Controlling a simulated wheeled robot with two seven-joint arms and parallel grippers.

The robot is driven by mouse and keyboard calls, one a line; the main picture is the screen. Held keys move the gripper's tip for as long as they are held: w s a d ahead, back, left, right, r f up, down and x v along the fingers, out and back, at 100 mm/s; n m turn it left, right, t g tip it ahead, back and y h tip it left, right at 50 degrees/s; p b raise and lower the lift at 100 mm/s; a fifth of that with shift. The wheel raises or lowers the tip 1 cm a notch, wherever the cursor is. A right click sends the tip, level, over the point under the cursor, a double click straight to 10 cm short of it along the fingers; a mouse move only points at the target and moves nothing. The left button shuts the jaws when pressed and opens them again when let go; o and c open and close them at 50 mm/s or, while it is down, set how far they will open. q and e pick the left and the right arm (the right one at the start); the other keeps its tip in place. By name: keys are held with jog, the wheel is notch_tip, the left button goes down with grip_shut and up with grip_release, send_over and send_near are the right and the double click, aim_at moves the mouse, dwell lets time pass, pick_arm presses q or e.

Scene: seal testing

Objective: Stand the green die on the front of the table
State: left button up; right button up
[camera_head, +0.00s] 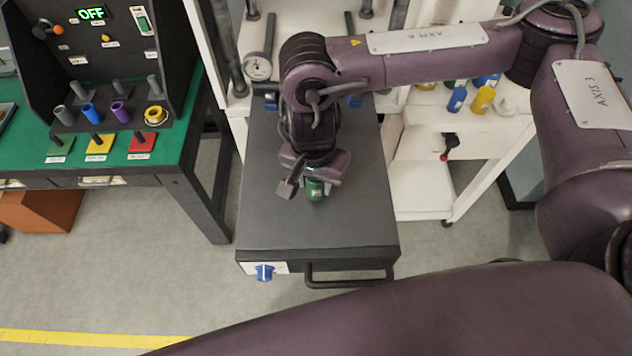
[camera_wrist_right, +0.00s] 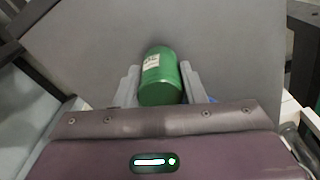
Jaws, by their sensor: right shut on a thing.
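The green die (camera_head: 315,190) is a small green cylinder with a pale label. My right gripper (camera_head: 312,185) is shut on it, over the front half of the dark grey table (camera_head: 260,215). In the right wrist view the green die (camera_wrist_right: 161,78) sits between the two grey fingers of the gripper (camera_wrist_right: 160,85), its label facing the camera. The head view shows the die roughly upright. I cannot tell whether its base touches the table top. My left gripper is not in view.
A green bench (camera_head: 185,150) with a control panel, blue, purple and yellow parts stands left. A white shelf (camera_head: 425,125) with coloured cylinders stands right. The table top around the gripper is clear.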

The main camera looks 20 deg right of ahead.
jog(key=shift+f, duration=0.8)
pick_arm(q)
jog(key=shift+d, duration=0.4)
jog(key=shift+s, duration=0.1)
pick_arm(e)
jog(key=shift+f, duration=0.2)
jog(key=o, duration=1.2)
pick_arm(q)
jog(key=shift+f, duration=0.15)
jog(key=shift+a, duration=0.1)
pick_arm(e)
jog(key=shift+r, duration=0.15)
